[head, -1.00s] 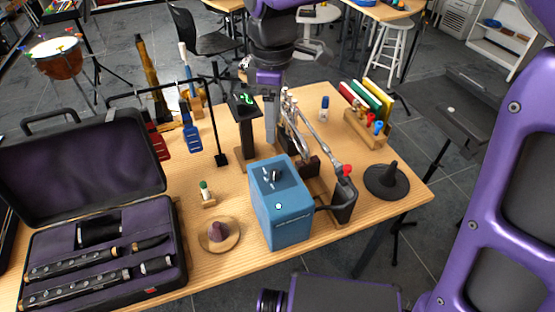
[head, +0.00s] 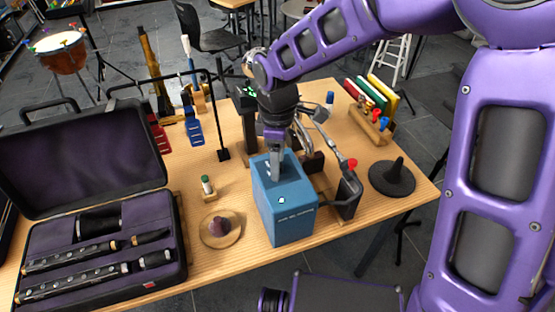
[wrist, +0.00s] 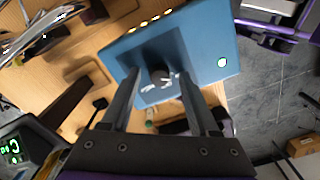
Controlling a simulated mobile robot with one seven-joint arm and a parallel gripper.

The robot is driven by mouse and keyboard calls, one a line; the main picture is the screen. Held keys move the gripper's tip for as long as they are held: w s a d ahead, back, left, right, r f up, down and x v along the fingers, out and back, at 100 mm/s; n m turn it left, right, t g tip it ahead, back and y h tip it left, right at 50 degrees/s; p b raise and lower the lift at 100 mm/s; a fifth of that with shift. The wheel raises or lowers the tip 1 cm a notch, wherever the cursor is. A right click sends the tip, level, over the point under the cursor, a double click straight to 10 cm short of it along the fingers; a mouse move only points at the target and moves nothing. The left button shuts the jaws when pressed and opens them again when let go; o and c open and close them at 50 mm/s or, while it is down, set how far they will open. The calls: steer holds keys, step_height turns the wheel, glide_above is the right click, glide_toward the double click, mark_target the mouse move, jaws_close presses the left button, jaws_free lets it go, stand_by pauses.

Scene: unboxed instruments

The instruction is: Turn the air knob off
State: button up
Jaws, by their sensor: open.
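The blue box (head: 286,215) stands on the wooden table, with a small lit round light on its front. Its dark air knob (wrist: 160,76) shows in the wrist view on the blue top face, with white markings beside it. In the head view the knob is hidden behind my gripper (head: 274,172), which points down over the box top. In the wrist view my gripper (wrist: 157,80) is open, with one finger on each side of the knob. I cannot tell whether either finger touches it.
A jointed metal stand with a red knob (head: 352,163) stands right of the box. A dark cone on a disc (head: 392,178) is farther right. A round wooden dish (head: 221,230) and an open instrument case (head: 95,220) lie left.

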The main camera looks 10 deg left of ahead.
jaws_close()
steer(key=shift+m, duration=0.4)
steer(key=m+b, duration=0.1)
steer(key=m, duration=0.4)
steer(key=shift+m, duration=0.3)
steer(key=m, duration=0.5)
steer(key=shift+b, duration=0.4)
steer(key=shift+m, duration=0.3)
jaws_free()
